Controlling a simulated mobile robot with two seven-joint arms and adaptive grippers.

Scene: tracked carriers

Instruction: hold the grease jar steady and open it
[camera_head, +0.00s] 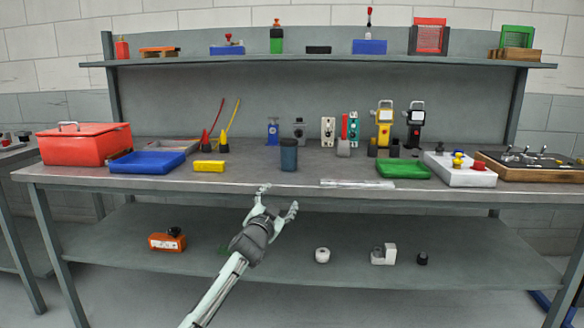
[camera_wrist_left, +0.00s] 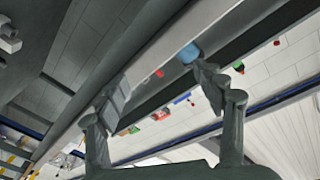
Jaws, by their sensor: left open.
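The grease jar looks to be the dark blue cylinder with a dark lid (camera_head: 289,155), standing upright near the front edge of the workbench (camera_head: 232,180). A blue shape that looks like the same jar (camera_wrist_left: 189,53) shows in the left wrist view, partly behind a finger. My left gripper (camera_head: 279,198) is open and empty, just in front of the bench edge and below the jar, apart from it. Its spread fingers (camera_wrist_left: 155,85) also show in the left wrist view. My right gripper is in neither view.
Left of the jar are a yellow block (camera_head: 209,166), a blue tray (camera_head: 147,168) and a red box (camera_head: 85,150). Right are a clear flat strip (camera_head: 357,184) and a green tray (camera_head: 404,175). Small tools stand behind. The bench front around the jar is mostly clear.

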